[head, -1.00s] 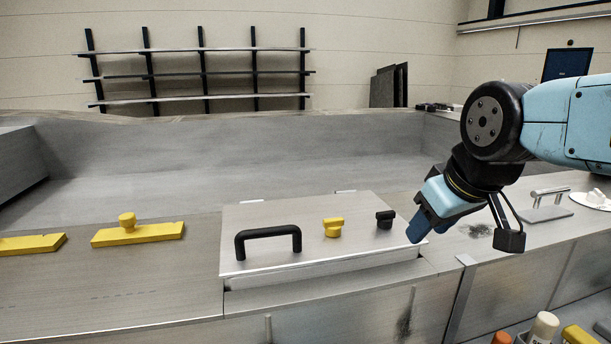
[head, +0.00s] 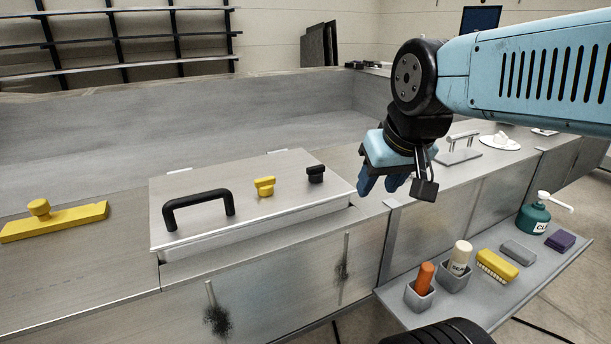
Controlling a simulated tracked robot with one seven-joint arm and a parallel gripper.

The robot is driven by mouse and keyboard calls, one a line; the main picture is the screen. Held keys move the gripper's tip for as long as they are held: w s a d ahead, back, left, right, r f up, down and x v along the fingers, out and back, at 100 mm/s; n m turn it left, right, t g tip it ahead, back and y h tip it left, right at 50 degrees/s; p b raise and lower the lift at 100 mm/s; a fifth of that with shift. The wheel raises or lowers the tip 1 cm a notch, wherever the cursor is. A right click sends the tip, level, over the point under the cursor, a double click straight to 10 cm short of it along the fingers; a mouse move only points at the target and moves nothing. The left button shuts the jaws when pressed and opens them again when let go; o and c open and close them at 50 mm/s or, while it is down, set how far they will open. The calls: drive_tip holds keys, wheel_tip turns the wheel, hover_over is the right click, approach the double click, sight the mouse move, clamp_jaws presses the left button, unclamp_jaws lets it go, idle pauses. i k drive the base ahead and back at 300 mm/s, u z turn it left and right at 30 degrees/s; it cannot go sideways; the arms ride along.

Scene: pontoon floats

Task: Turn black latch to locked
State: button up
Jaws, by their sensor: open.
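The black latch (head: 315,174) is a small dark knob near the right end of the silver hatch lid (head: 220,218). A yellow latch (head: 264,186) stands left of it, and a black bar handle (head: 198,205) is at the lid's left. My gripper (head: 383,187) is open and empty. I cannot read the latch's locked or unlocked position from this view.
A yellow block with a knob (head: 55,222) lies on the deck at left. A metal handle plate (head: 458,150) is beyond my gripper. A lower shelf holds an orange bottle (head: 424,278), a cream bottle (head: 459,257), a yellow brush (head: 497,265) and a green pump bottle (head: 533,215).

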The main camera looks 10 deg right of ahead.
sight(315, 173)
drive_tip(key=z, duration=0.65)
drive_tip(key=k, duration=1.15)
drive_tip(key=u, duration=0.6)
drive_tip(key=i, duration=1)
drive_tip(key=z, duration=0.1)
